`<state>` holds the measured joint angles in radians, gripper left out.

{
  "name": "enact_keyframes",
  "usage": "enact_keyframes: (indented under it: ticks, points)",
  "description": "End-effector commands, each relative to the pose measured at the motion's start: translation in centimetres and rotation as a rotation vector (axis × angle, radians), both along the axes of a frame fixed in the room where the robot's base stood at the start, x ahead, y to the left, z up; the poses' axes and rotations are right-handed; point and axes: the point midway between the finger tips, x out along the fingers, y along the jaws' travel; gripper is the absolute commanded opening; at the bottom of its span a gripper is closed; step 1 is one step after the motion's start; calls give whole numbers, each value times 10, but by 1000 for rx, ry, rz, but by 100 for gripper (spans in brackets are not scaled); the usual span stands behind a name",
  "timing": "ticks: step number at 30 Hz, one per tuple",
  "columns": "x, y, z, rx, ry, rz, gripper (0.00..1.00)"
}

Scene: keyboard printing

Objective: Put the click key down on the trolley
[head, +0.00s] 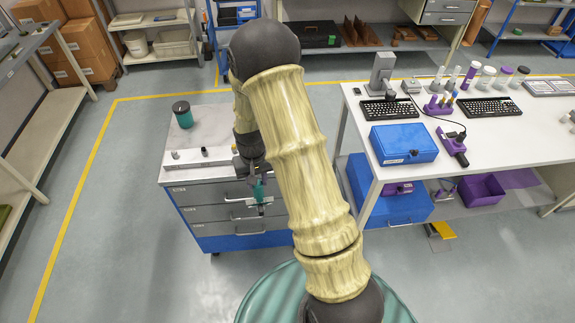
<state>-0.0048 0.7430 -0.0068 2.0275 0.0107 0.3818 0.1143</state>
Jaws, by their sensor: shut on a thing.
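The trolley (212,131) stands left of centre, with a pale top, grey drawers and a blue base. My gripper (260,199) hangs at the trolley's near right side, in front of the drawer faces in this view. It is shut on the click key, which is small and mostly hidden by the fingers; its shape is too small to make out. I cannot tell how high the gripper is or whether the key touches anything. My arm crosses the middle of the view and covers the trolley's right part.
A white workbench (480,147) with keyboards and a blue case (403,143) stands to the right.

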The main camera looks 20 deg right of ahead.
Motion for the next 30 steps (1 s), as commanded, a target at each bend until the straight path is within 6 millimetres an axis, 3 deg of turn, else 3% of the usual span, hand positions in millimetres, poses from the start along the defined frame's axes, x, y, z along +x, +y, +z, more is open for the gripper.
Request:
enact_keyframes:
  ticks: [18,30]
  points:
    - [-4,0,-153,1,2,115,0]
    - [-4,0,-157,2,-1,125,0]
